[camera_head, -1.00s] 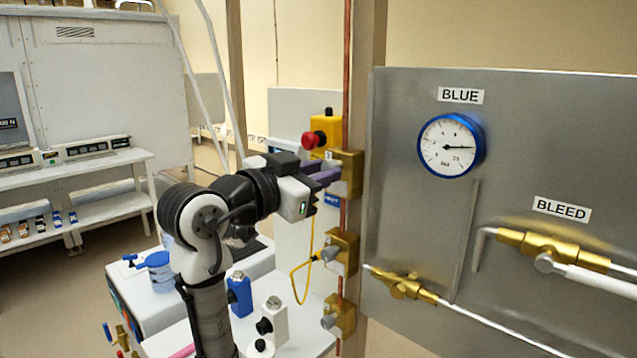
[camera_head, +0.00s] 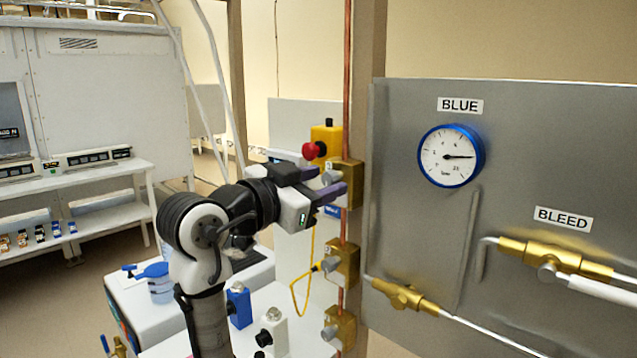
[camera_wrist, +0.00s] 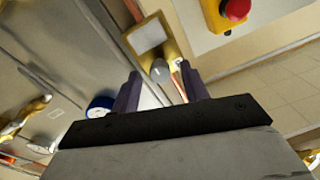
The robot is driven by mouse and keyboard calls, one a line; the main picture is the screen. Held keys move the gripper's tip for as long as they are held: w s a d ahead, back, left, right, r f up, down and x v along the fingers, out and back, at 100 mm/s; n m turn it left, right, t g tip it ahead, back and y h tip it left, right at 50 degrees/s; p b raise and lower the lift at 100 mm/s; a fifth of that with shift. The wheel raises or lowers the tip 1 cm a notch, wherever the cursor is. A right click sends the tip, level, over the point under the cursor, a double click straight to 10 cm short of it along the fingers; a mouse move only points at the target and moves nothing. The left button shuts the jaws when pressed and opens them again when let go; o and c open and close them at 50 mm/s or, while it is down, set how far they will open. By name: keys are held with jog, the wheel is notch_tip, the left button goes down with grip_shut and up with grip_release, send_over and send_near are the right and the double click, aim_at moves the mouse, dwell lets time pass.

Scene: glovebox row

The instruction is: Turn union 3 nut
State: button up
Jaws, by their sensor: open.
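Three brass union blocks sit one above another on a vertical copper pipe, each with a grey nut on its left side. The top block (camera_head: 352,180), union 3 by its small tag, is beside my gripper (camera_head: 334,182). Its grey nut (camera_head: 330,177) shows between the two purple fingers. In the wrist view the nut (camera_wrist: 160,71) lies between the fingertips of my open gripper (camera_wrist: 160,85), just in front of the brass block (camera_wrist: 152,38). I cannot tell whether a finger touches it.
The middle union (camera_head: 343,262) and lower union (camera_head: 340,327) are below. A yellow box with a red button (camera_head: 311,151) stands close behind the gripper. A steel panel (camera_head: 420,240) with a blue gauge is at right. Bottles stand on the bench below.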

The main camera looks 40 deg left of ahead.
jog(key=s+a+b, duration=0.2)
jog(key=s+b, duration=0.2)
jog(key=s, duration=0.9)
jog(key=shift+s, duration=0.4)
